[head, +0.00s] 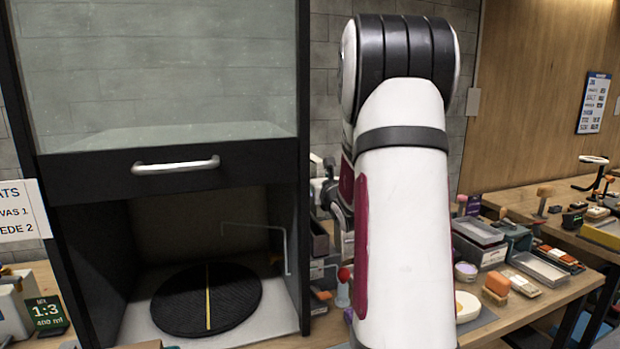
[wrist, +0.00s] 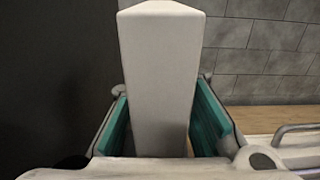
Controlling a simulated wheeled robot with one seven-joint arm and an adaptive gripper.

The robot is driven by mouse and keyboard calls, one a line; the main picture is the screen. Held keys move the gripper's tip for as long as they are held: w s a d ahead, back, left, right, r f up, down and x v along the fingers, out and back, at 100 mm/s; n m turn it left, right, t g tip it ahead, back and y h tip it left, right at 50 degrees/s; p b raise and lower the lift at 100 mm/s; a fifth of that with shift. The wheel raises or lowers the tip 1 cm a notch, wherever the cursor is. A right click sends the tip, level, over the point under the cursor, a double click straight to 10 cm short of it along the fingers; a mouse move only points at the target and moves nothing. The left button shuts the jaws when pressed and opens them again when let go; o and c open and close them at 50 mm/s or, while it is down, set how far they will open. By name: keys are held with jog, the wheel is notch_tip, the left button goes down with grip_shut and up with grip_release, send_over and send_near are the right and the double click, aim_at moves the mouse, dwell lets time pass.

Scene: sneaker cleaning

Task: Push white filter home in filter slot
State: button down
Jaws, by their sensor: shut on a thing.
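The white filter (wrist: 160,75) is a tall, pale block standing between the teal pads of my gripper (wrist: 162,120) in the wrist view. My gripper is shut on it, and the filter's far end extends beyond the fingers. In the head view my gripper (head: 328,190) is beside the right post of the dark cabinet (head: 305,150), partly hidden behind my white arm. The filter slot cannot be identified in either view. A dark surface (wrist: 55,80) fills the left of the wrist view, close to the filter.
The cabinet has a raised glass front with a handle (head: 176,165) and a round black mat (head: 190,312) inside. To the right, a wooden bench (head: 535,312) holds trays, brushes and bottles. A grey block wall (wrist: 265,55) stands behind.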

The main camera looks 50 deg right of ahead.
jog(key=shift+f+b, duration=1.45)
jog(key=shift+f, duration=0.45)
jog(key=shift+b, duration=1.05)
dwell(0.5)
jog(key=shift+f+b, duration=3.6)
jog(key=c, duration=1.4)
grip_release()
jog(key=shift+r, duration=0.1)
jog(key=shift+o, duration=0.2)
jog(key=v, duration=1.2)
